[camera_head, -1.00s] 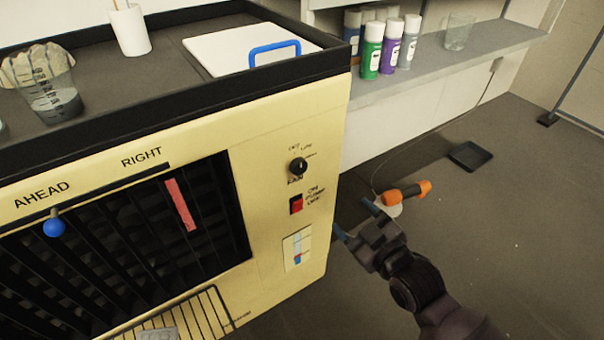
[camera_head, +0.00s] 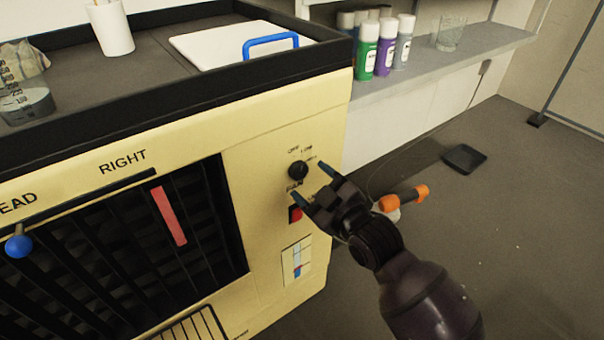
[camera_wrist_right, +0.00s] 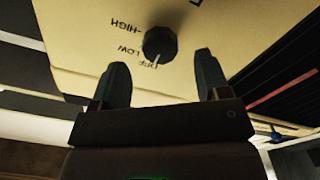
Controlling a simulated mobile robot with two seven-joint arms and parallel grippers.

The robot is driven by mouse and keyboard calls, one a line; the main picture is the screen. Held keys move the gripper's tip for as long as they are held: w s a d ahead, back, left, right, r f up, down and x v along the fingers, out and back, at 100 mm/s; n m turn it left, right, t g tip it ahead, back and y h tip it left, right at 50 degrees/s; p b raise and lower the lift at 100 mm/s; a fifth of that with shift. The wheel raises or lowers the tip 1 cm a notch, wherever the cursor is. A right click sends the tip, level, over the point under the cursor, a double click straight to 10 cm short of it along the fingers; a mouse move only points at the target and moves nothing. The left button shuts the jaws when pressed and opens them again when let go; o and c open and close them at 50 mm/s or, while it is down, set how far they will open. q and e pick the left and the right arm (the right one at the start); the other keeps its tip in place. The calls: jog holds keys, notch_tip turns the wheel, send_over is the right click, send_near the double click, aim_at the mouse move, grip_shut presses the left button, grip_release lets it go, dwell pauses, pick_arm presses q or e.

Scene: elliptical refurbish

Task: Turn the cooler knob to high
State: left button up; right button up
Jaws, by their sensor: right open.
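The cooler knob (camera_head: 298,170) is a round black knob on the cream front panel of the cooler (camera_head: 265,130), near its right edge. In the right wrist view the knob (camera_wrist_right: 160,43) has a white pointer mark at the OFF label, with LOW and HIGH printed beside it. My right gripper (camera_head: 308,181) is open and empty, just in front of the panel. In the right wrist view the two fingertips of the gripper (camera_wrist_right: 160,62) are on either side of the knob's line, a little short of it. My left gripper is out of view.
A red switch (camera_head: 295,214) and a small gauge (camera_head: 297,260) sit below the knob. A blue-tipped lever (camera_head: 19,246) is at the left. An orange-handled tool (camera_head: 404,197) is behind my right arm. Spray cans (camera_head: 386,45) stand on the shelf.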

aim_at(301, 173)
jog(key=x, duration=0.3)
jog(key=shift+f+b, duration=0.15)
jog(key=shift+b, duration=0.15)
jog(key=shift+w+a, duration=0.25)
jog(key=shift+w, duration=0.15)
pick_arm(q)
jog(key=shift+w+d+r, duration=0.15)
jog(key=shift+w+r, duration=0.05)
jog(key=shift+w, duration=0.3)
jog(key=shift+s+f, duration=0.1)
pick_arm(e)
jog(key=c, duration=0.9)
